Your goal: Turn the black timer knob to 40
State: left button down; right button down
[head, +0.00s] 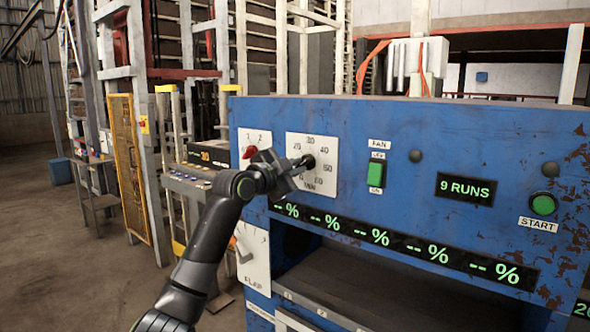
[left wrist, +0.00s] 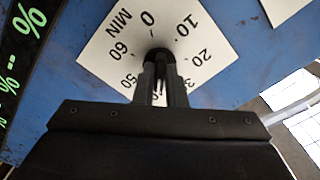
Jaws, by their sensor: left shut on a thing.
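The black timer knob (head: 309,160) sits at the centre of a white dial plate (head: 328,149) on the blue panel. The dial reads 20, 30, 40, 50, 60 and MIN in the head view; the left wrist view also shows 0 and 10. My left gripper (head: 298,166) is at the knob, coming from the lower left. In the left wrist view its two fingers (left wrist: 160,82) are shut on the knob (left wrist: 158,55). The fingers cover part of the dial, and I cannot tell which number the knob points to. My right gripper is not in view.
Left of the timer is a red knob (head: 250,152) on a small plate. To its right are a green FAN switch (head: 376,174), a "9 RUNS" display (head: 466,189) and a green START button (head: 543,204). A FLAP dial (head: 252,262) is below. An open recess lies under the percent displays.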

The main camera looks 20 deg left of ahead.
pick_arm(q)
jog(key=shift+f, duration=0.1)
jog(key=c, duration=1.5)
grip_release()
jog(key=shift+s, duration=0.1)
jog(key=shift+b+v, duration=2.45)
jog(key=shift+v, duration=6.15)
